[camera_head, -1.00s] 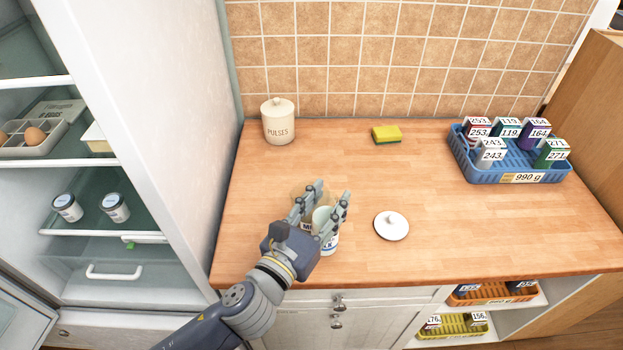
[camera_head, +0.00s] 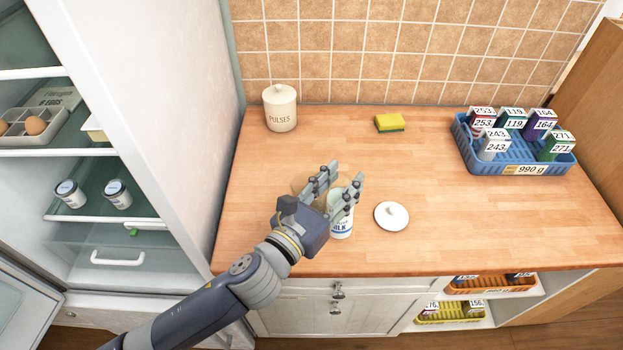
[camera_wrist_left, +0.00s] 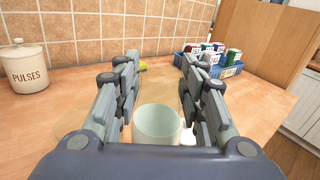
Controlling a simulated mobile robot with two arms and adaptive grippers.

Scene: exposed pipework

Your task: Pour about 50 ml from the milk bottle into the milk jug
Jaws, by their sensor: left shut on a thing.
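My left gripper (camera_head: 347,182) is shut on the milk bottle (camera_head: 341,229), a pale container with a blue and white label partly reading MILK. In the left wrist view the bottle's round open top (camera_wrist_left: 157,122) shows between the fingers and looks about upright. Fingers and hand hide much of it in the head view. My right gripper is not in view.
A white knobbed lid (camera_head: 392,215) lies right of the bottle. A PULSES jar (camera_head: 281,108) and yellow-green sponge (camera_head: 390,122) stand at the back. A blue basket (camera_head: 514,165) of numbered packs is at right. An open fridge (camera_head: 165,120) is at left.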

